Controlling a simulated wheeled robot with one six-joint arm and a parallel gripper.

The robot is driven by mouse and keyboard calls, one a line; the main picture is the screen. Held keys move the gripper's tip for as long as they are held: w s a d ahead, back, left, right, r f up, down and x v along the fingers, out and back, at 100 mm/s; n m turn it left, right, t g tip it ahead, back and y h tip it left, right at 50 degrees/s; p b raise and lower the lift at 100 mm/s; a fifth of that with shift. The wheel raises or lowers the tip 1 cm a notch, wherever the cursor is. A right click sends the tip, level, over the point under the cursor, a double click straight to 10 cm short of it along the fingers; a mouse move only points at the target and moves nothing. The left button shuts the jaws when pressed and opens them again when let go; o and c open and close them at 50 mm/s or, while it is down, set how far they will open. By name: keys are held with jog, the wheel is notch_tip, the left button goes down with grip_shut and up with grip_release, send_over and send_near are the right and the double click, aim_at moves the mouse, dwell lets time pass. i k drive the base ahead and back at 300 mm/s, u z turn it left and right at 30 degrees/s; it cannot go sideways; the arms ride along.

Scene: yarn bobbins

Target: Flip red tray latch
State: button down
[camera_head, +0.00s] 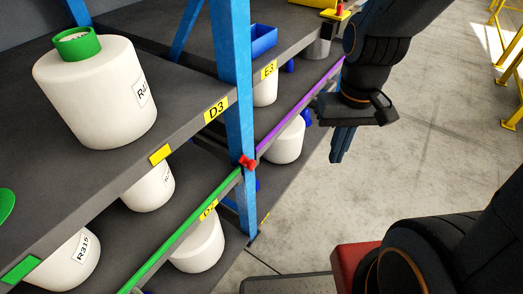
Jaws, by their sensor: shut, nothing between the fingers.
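A small red latch-like piece (247,162) sits at the blue post (238,110), where a green bar (190,232) and a purple bar (302,105) meet along the shelf edges. It is small, so its exact position is hard to read. My gripper (338,157) hangs to the right of the purple bar, over the floor, with its fingers pointing down. The fingers are together, hold nothing and are apart from the red piece. A red box-like part (353,262) shows low in the picture beside my arm, partly hidden.
White bobbins (96,95) stand on the shelf levels at left, with others below (198,245) and behind the post (285,142). A blue bin (262,40) stands on the upper shelf. Grey floor (440,120) at right is open, with yellow railings (515,85) beyond.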

aim_at(250, 165)
jog(key=k, duration=1.25)
jog(key=z, duration=0.65)
jog(key=i, duration=1.5)
jog(key=u, duration=0.75)
